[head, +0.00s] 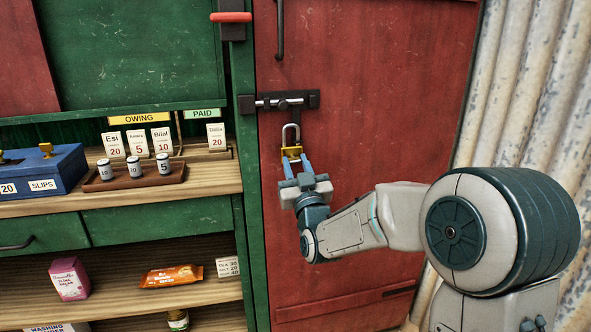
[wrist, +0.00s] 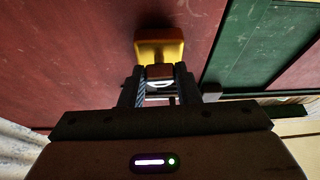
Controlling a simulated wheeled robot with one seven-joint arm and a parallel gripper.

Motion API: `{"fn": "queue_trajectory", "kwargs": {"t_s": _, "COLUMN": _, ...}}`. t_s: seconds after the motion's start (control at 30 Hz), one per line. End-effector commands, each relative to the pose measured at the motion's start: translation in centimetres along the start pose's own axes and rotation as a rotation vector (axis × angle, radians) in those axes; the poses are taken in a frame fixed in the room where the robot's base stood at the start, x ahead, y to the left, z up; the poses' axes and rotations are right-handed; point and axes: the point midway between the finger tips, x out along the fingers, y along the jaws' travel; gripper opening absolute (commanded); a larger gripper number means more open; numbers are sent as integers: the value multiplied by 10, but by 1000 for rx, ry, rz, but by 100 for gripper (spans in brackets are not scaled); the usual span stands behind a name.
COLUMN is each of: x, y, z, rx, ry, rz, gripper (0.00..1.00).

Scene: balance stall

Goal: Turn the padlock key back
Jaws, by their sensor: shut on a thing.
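A brass padlock (head: 291,151) with a grey shackle hangs on the red door (head: 370,120), just below the dark sliding bolt (head: 290,101). My gripper (head: 294,167) reaches up to the padlock from below, with its blue fingers at the padlock's underside. In the wrist view the padlock (wrist: 158,45) is a yellow block straight ahead, and my gripper (wrist: 159,73) is shut on a small part right at it, which I take to be the key. The key is mostly hidden between the fingers, so its angle cannot be told.
Left of the door, a wooden shelf holds a blue box (head: 42,170), a brown tray (head: 135,177) of weights and several name cards. A lower shelf carries packets. A red-handled latch (head: 231,17) is above the bolt. Corrugated metal (head: 535,90) stands at right.

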Motion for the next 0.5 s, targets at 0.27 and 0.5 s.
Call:
{"fn": "queue_trajectory", "kwargs": {"t_s": 0.27, "x": -3, "y": 0, "z": 5, "rx": -186, "ry": 4, "rz": -77, "gripper": 6}}
{"fn": "queue_trajectory", "kwargs": {"t_s": 0.5, "x": -2, "y": 3, "z": 4, "rx": -397, "ry": 3, "rz": -161, "gripper": 6}}
